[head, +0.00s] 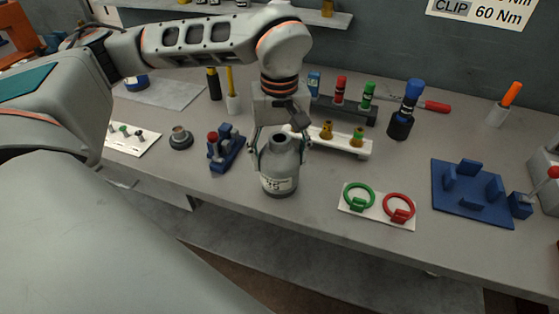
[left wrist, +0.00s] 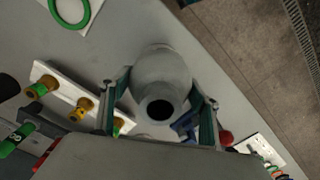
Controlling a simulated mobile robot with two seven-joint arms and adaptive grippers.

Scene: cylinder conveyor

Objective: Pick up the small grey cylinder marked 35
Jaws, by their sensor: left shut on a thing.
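The small grey cylinder (head: 280,163) has a narrow neck with a dark opening and a pale label with dark marks, hard to read but like 35. It is upright near the front edge of the bench. My left gripper (head: 281,148) comes down from above and is shut on its body, one finger on each side. In the left wrist view the cylinder (left wrist: 162,73) sits between the two fingers (left wrist: 161,92). I cannot tell whether its base touches the bench. My right gripper is not in view.
On the bench (head: 330,215), a blue clamp-like device (head: 226,150) stands left of the cylinder. A white rack (head: 338,141) is close behind. A white plate with green and red rings (head: 377,206) and a blue fixture (head: 470,190) lie to the right.

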